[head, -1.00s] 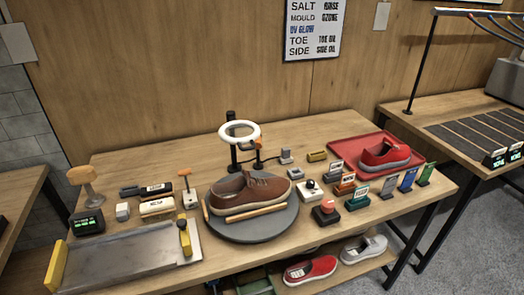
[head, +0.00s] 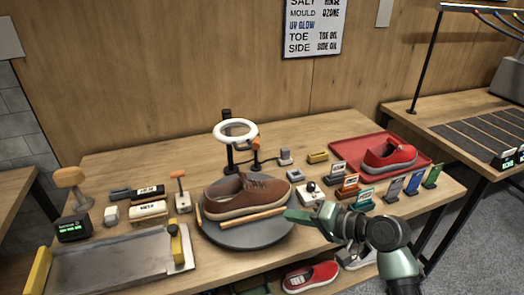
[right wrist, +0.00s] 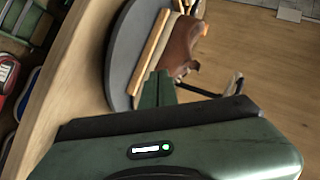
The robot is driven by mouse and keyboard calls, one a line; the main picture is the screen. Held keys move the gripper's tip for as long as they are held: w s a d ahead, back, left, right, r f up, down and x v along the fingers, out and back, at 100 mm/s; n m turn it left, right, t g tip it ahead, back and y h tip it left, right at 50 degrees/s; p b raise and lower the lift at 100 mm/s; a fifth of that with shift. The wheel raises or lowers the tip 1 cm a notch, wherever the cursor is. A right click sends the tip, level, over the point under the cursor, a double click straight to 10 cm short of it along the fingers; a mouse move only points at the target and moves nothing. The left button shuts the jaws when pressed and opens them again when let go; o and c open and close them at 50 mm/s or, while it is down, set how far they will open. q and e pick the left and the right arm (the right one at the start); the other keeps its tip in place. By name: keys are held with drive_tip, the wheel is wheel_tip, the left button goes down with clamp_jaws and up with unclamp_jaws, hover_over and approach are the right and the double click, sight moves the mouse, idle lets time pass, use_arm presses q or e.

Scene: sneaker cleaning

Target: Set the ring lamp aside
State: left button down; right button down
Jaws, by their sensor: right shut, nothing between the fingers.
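The ring lamp (head: 235,132) has a white ring on a black stand with an orange part beside it. It stands upright behind the brown sneaker (head: 238,196) in the head view. The sneaker rests on a round grey turntable (head: 245,236), and it also shows in the right wrist view (right wrist: 181,45). My right gripper (head: 300,215) is shut and empty, above the front right of the turntable, apart from the lamp. Its green fingers (right wrist: 157,90) point toward the turntable in the right wrist view. My left gripper is not in view.
A red tray (head: 424,161) with a red shoe (head: 389,157) is at the back right. Several coloured cards stand along the right. A metal tray (head: 115,268) is at the front left. Brushes and small blocks lie left of the turntable. Bare wood shows at the back left.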

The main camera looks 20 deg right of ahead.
drive_tip(key=w+d+r+m+t+y, duration=0.1)
drive_tip(key=w+d+r+m+t, duration=0.1)
drive_tip(key=r, duration=0.4)
drive_tip(key=w+d+r+m+t+y, duration=0.1)
drive_tip(key=w+d+r+m, duration=0.1)
drive_tip(key=r, duration=0.4)
drive_tip(key=shift+w+d+t, duration=0.4)
drive_tip(key=shift+d, duration=0.25)
drive_tip(key=shift+w+r, duration=0.1)
drive_tip(key=a+p+x, duration=0.1)
drive_tip(key=p+x, duration=0.1)
drive_tip(key=x, duration=0.4)
drive_tip(key=s+a+p+x, duration=0.1)
drive_tip(key=p+x, duration=0.1)
drive_tip(key=x, duration=0.4)
drive_tip(key=shift+a, duration=0.5)
drive_tip(key=shift+p, duration=0.3)
